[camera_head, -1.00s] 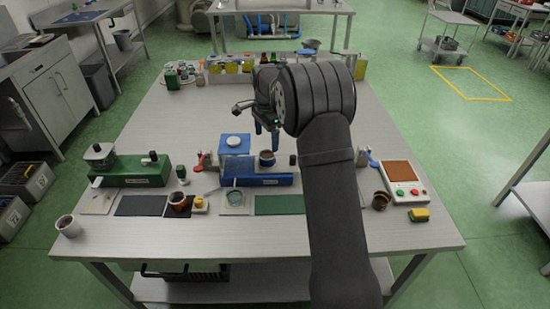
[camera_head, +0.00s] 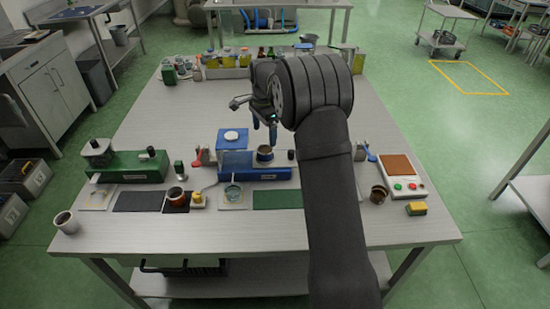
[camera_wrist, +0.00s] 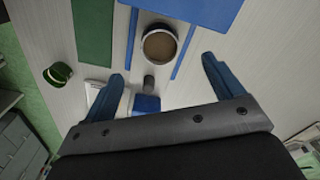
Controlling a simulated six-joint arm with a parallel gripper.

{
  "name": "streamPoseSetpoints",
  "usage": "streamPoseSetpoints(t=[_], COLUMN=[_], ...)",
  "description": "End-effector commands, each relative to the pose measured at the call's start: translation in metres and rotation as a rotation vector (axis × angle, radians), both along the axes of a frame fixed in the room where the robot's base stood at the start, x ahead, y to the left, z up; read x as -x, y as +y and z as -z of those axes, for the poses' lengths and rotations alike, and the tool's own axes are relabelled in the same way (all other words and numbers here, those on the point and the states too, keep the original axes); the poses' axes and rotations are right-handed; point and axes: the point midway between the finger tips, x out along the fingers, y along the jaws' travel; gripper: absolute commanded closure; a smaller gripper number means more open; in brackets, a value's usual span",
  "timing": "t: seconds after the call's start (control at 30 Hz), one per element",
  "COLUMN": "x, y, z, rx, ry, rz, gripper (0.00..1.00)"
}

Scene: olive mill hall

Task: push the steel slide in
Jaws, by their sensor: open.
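The blue device (camera_head: 252,174) stands near the front middle of the table, with a lidded blue box (camera_head: 232,140) on its left part. A cup of brown contents (camera_head: 265,153) stands on its right part. In the wrist view the cup (camera_wrist: 159,45) sits between two blue rails, with a dark round knob (camera_wrist: 150,83) below it. The pale strip between the rails looks like the steel slide, but I cannot tell its edges. My gripper (camera_head: 264,128) is open and empty above and behind the device. In the wrist view its fingers (camera_wrist: 162,67) are spread either side of the knob, apart from it.
A green device (camera_head: 138,168) stands at the left. A control box (camera_head: 402,174) with buttons and a small dark cup (camera_head: 378,193) are at the right. Mats and small cups line the front edge.

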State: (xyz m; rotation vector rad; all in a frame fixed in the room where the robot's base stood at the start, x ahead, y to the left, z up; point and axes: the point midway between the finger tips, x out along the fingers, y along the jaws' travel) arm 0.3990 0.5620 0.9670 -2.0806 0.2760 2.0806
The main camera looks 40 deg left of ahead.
Motion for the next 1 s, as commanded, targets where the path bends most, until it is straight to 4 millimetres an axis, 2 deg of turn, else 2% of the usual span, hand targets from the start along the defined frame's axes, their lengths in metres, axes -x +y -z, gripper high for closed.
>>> streamPoseSetpoints(t=[0.03, 0.13, 0.2, 0.23, 0.4, 0.5, 0.67, 1.0], x=[0.0, -0.009, -0.023, -0.03, -0.059, -0.065, -0.065, -0.065], y=[0.0, -0.006, -0.018, -0.024, -0.056, -0.064, -0.066, -0.066], z=[0.0, -0.01, -0.027, -0.035, -0.076, -0.084, -0.069, 0.004], rx=[0.0, -0.002, -0.003, -0.003, -0.002, 0.0, 0.002, 0.003], ry=[0.0, -0.001, -0.003, -0.003, -0.003, 0.0, 0.003, 0.004], rz=[0.0, -0.022, -0.067, -0.09, -0.219, -0.257, -0.266, -0.265], gripper=[0.2, 0.39, 0.53, 0.56, 0.56, 0.56, 0.56, 0.56])
